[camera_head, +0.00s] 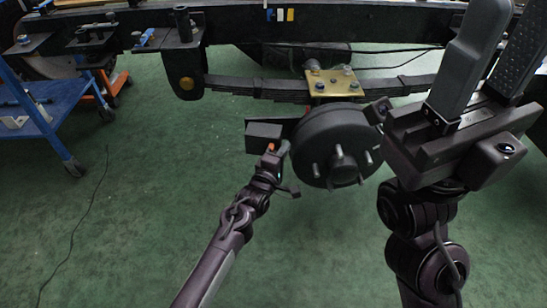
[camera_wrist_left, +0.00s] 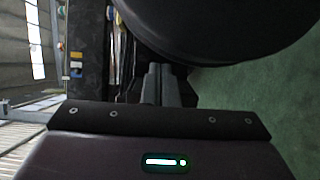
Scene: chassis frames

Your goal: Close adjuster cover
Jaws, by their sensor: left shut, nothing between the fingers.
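The round dark brake drum (camera_head: 337,145) with wheel studs hangs at the axle end in the head view. I cannot tell for certain which piece is the adjuster cover. My right gripper (camera_head: 492,58) is raised at the upper right, fingers apart and empty.
A long chassis beam (camera_head: 340,24) crosses the back. A leaf spring (camera_head: 260,88) and brass-coloured plate (camera_head: 333,82) lie above the drum. A blue cart (camera_head: 45,112) stands at the left. The green floor (camera_head: 130,220) in front is clear except for a thin cable.

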